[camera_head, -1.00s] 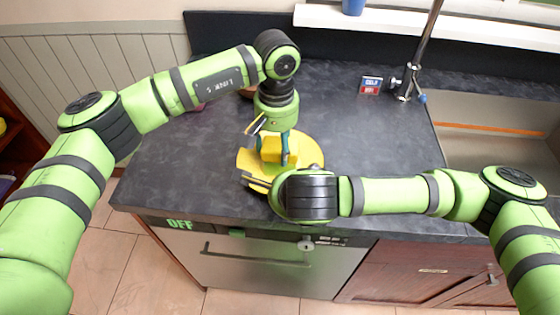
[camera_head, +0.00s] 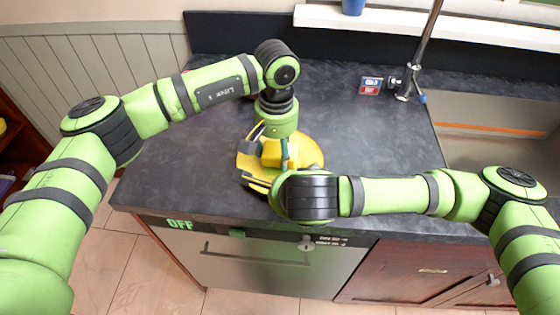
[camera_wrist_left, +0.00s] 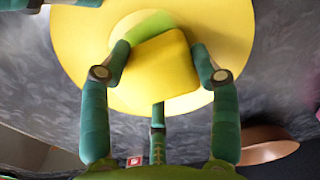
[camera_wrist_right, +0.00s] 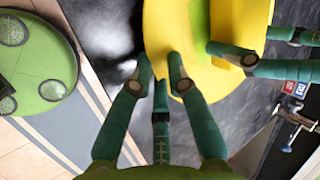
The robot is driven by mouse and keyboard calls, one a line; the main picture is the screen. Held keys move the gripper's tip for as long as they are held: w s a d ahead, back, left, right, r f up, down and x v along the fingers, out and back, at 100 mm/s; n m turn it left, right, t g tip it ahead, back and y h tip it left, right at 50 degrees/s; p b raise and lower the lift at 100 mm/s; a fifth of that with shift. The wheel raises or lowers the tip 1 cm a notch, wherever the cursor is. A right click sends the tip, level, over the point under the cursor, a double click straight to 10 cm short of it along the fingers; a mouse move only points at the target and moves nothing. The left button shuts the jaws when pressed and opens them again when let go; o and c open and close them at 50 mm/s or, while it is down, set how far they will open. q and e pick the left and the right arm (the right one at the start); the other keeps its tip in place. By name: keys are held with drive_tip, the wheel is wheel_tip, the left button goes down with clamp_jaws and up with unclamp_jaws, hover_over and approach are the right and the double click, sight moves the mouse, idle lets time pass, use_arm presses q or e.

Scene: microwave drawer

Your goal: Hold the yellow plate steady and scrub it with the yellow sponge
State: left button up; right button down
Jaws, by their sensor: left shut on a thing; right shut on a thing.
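The yellow plate (camera_head: 311,151) is on the dark countertop near its front edge, partly hidden by my arms. It also shows in the left wrist view (camera_wrist_left: 75,40). My left gripper (camera_wrist_left: 160,65) is shut on the yellow sponge (camera_wrist_left: 158,72), which has a light green side and is over the plate's middle. The sponge shows in the head view (camera_head: 272,153). My right gripper (camera_wrist_right: 163,75) is shut on the plate's rim (camera_wrist_right: 160,35) in the right wrist view. In the head view the right fingers are mostly hidden by the wrist.
The countertop (camera_head: 350,130) is clear right of the plate. A sink (camera_head: 490,140) with a faucet (camera_head: 425,50) is at the right. A small blue and red sign (camera_head: 370,86) stands near the faucet.

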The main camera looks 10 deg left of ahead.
use_arm(q)
drive_tip(key=shift+f, duration=0.65)
drive_tip(key=shift+d, duration=0.45)
drive_tip(key=shift+a, duration=0.95)
drive_tip(key=shift+d, duration=0.95)
drive_tip(key=shift+a, duration=0.95)
drive_tip(key=shift+s+d, duration=0.1)
drive_tip(key=shift+d, duration=0.9)
idle(1.5)
drive_tip(key=shift+r, duration=0.1)
